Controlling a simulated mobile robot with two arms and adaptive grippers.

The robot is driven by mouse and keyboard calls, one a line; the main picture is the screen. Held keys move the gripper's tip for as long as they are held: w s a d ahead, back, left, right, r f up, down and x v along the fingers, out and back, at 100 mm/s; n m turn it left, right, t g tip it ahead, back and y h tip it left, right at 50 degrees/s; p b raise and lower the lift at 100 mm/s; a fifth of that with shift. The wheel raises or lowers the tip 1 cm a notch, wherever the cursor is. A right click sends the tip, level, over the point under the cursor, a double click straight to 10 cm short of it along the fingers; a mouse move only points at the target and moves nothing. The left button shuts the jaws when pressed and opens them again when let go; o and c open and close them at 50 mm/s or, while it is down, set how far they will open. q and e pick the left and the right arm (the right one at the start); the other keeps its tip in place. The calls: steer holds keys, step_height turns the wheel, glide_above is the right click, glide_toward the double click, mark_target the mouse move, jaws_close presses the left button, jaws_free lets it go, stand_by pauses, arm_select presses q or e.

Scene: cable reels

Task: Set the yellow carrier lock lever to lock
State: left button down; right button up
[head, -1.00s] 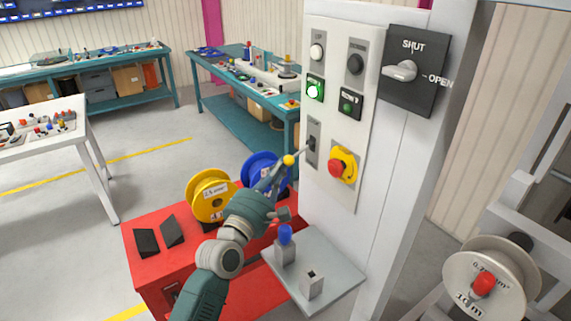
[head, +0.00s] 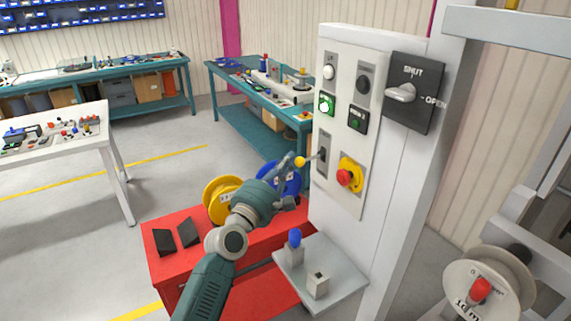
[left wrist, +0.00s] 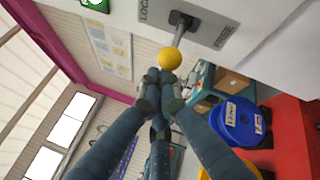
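The lock lever has a yellow ball knob (head: 300,162) on a thin shaft that sticks out from a grey slotted plate (head: 323,155) on the white panel. My right gripper is not in view.
A yellow-and-red stop button (head: 346,176) sits right of the lever plate. A black SHUT/OPEN switch (head: 414,93) is higher right. A grey shelf (head: 342,271) juts out below the panel.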

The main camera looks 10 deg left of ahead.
arm_select(q)
steer(key=shift+s+d, duration=0.1)
steer(key=shift+d, duration=0.25)
steer(key=shift+f, duration=0.15)
stand_by(0.8)
